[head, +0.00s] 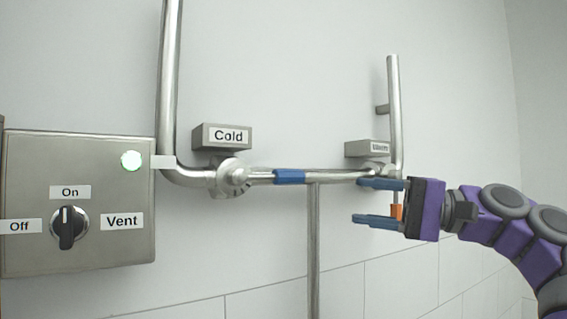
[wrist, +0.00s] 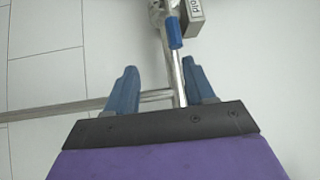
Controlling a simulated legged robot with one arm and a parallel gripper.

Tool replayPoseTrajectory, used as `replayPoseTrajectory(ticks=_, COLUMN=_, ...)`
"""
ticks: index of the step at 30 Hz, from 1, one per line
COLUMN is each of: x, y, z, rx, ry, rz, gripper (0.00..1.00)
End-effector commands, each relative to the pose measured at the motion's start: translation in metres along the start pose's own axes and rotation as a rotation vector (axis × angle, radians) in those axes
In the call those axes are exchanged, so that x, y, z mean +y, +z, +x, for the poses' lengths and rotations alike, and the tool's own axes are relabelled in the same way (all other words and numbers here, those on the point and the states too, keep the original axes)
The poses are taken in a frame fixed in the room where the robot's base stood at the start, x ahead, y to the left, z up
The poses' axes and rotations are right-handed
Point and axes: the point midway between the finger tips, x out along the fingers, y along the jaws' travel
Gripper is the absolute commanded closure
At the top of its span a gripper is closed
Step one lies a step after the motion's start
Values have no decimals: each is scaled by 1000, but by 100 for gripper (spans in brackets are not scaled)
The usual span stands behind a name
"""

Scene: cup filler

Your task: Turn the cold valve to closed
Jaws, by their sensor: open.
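The cold valve (head: 230,176) is on the wall pipe below a grey block labelled "Cold" (head: 224,136). Its lever points right, along the horizontal pipe, and ends in a blue sleeve (head: 289,177). My gripper (head: 362,201) is to the right of the sleeve, open and empty, with its blue fingers pointing left. In the wrist view the blue sleeve (wrist: 174,32) lies ahead of my open gripper (wrist: 160,68), apart from the fingers. The "Cold" block shows at the top edge there (wrist: 194,19).
A second valve (head: 376,170) with a labelled block (head: 368,148) is on the right; an orange part (head: 396,211) shows by my gripper. A vertical pipe (head: 314,245) drops from the horizontal pipe. A control box (head: 105,250) with a green light and knob is on the left.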

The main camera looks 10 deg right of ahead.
Motion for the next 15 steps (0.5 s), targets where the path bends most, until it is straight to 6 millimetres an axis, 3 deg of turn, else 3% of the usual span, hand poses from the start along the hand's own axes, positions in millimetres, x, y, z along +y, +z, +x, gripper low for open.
replayPoseTrajectory(ticks=3, x=-18, y=1, z=-13, rx=12, ry=-17, rz=-36, gripper=46)
replayPoseTrajectory(ticks=7, x=-23, y=5, z=-13, rx=12, ry=-19, rz=-51, gripper=46)
replayPoseTrajectory(ticks=15, x=-20, y=4, z=19, rx=11, ry=-19, rz=-49, gripper=46)
